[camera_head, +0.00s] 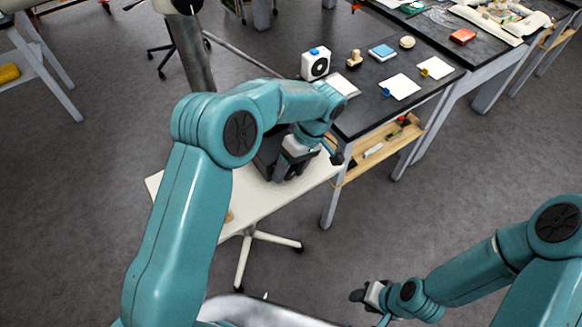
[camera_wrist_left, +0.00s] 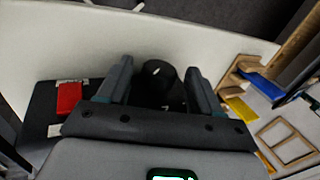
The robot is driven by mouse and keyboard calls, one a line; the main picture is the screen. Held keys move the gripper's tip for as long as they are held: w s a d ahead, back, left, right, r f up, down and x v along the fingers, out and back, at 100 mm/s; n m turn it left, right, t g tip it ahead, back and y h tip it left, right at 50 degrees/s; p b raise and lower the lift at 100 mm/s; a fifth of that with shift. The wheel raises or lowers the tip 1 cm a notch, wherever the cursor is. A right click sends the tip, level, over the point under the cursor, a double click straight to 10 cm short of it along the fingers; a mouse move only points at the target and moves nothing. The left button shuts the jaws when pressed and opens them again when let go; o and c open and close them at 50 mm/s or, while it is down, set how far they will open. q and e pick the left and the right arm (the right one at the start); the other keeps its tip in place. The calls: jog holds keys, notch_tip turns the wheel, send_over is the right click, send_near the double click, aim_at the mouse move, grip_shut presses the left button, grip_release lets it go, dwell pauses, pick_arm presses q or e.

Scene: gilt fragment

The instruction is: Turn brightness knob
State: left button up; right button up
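In the left wrist view a round black knob (camera_wrist_left: 158,73) with a short white mark shows between the two fingers of my left gripper (camera_wrist_left: 157,80). The fingers are apart, one on each side of the knob, with a gap visible on both sides. In the head view my left gripper (camera_head: 287,165) is low over the dark device on a white table (camera_head: 262,200); my arm hides much of both, and the knob is not seen. My right gripper (camera_head: 368,295) hangs over the floor, too small to read.
A black bench (camera_head: 352,122) behind holds a white box with a round dial (camera_head: 315,64), a blue block (camera_head: 382,52) and white cards (camera_head: 400,87). A wooden shelf (camera_head: 378,152) sits beneath it. Open floor lies right of the white table.

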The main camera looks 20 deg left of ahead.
pick_arm(q)
jog(key=shift+w+d, duration=0.1)
jog(key=shift+w+d+r, duration=0.1)
jog(key=shift+w+r, duration=0.05)
jog(key=shift+r, duration=0.15)
jog(key=p+v, duration=0.1)
jog(key=v, duration=1.4)
jog(key=shift+r+p, duration=0.25)
jog(key=shift+p, duration=0.15)
